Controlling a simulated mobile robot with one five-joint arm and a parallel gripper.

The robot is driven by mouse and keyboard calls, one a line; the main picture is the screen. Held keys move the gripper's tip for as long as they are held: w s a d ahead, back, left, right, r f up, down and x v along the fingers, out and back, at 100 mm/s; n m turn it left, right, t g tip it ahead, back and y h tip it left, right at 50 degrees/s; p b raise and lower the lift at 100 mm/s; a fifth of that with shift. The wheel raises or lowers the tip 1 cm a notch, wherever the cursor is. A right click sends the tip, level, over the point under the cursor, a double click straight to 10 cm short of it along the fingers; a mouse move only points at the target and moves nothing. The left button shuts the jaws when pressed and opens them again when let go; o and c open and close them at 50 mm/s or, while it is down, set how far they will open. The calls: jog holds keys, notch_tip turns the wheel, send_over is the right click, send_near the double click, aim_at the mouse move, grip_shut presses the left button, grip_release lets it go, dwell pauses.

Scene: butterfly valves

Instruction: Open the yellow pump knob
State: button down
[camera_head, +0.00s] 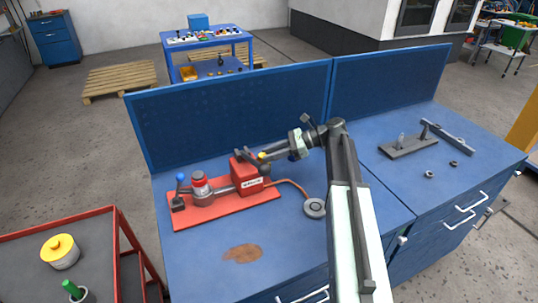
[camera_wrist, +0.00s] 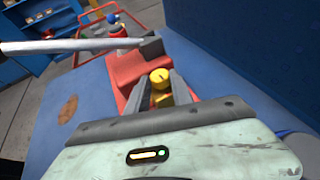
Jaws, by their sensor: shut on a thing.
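The yellow pump knob (camera_wrist: 160,78) sits at the near end of the red pump body (camera_wrist: 128,67). In the head view, the knob (camera_head: 262,156) shows as a small yellow spot by the red pump block (camera_head: 245,176). My gripper (camera_head: 268,156) reaches in from the right above the pump. In the wrist view, my gripper's two dark fingers (camera_wrist: 161,88) lie on either side of the knob and are shut on it. The pump stands on a red base plate (camera_head: 222,208) on the blue workbench. The knob's lower part is partly hidden between the fingers.
A blue-topped valve handle (camera_head: 180,178) and grey-red fitting (camera_head: 201,188) stand left on the plate. A hose runs to a round grey disc (camera_head: 315,207). The blue back panel (camera_head: 235,115) rises behind. The bench front is clear around a brown stain (camera_head: 242,253).

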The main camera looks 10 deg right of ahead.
jog(key=shift+w+n+g, duration=0.2)
jog(key=shift+n+g, duration=0.7)
jog(key=shift+g, duration=0.15)
jog(key=shift+w+n+g, duration=0.15)
jog(key=shift+n+g, duration=0.75)
jog(key=shift+g, duration=0.15)
jog(key=c, duration=1.1)
grip_release()
